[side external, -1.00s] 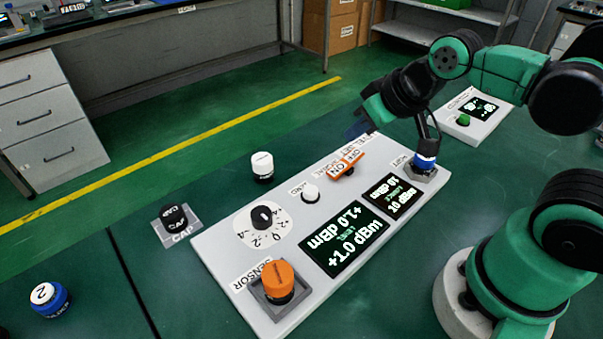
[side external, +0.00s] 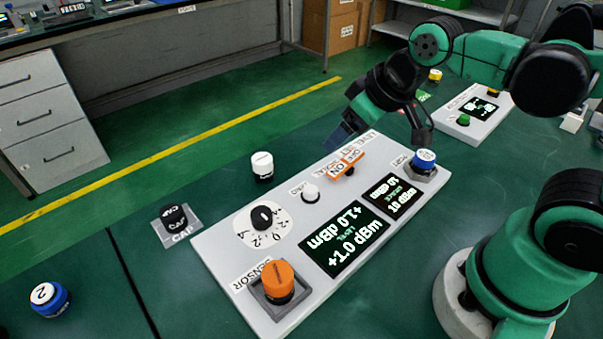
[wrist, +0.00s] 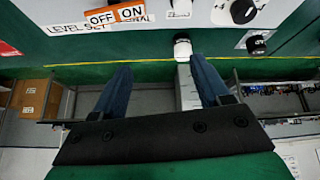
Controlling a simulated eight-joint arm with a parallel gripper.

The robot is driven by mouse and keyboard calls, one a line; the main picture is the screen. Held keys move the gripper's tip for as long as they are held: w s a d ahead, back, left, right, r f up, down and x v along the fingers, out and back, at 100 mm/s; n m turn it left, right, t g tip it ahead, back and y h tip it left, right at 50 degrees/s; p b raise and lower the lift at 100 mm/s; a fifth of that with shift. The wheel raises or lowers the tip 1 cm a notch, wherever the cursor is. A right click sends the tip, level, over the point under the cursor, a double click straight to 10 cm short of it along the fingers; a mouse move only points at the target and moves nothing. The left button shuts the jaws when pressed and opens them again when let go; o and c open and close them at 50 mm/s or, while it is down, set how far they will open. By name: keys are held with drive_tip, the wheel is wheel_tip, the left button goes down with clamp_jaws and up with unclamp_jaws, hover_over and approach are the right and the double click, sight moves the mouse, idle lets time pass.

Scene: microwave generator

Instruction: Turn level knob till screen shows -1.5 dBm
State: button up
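The level knob (side external: 262,217) is black with a white pointer mark and sits on a round white dial marked with numbers. It also shows at the top of the wrist view (wrist: 243,10). The level screen (side external: 345,239) reads +1.0 dBm. My gripper (wrist: 161,63) has its two blue fingers apart with nothing between them. In the side view my gripper (side external: 345,132) is above the panel's far edge, to the right of the knob and well apart from it. Its fingertips are hard to make out there.
The panel also holds an orange OFF/ON switch (side external: 344,164), a white button (side external: 310,193), an orange sensor cap (side external: 278,281) and a blue-topped plug (side external: 424,161). A white cap (side external: 262,167) and a black cap (side external: 173,223) stand beside the panel. Space above the knob is clear.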

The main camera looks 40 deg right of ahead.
drive_tip(key=w+a+f+n+g, duration=0.1)
drive_tip(key=w+a+n+g, duration=0.2)
drive_tip(key=a+n, duration=0.35)
drive_tip(key=n+g, duration=0.3)
drive_tip(key=n, duration=0.4)
hover_over(261, 213)
wheel_tip(261, 213, down, 4)
drive_tip(key=shift+d+f, duration=0.1)
drive_tip(key=shift+f, duration=2.95)
clamp_jaws()
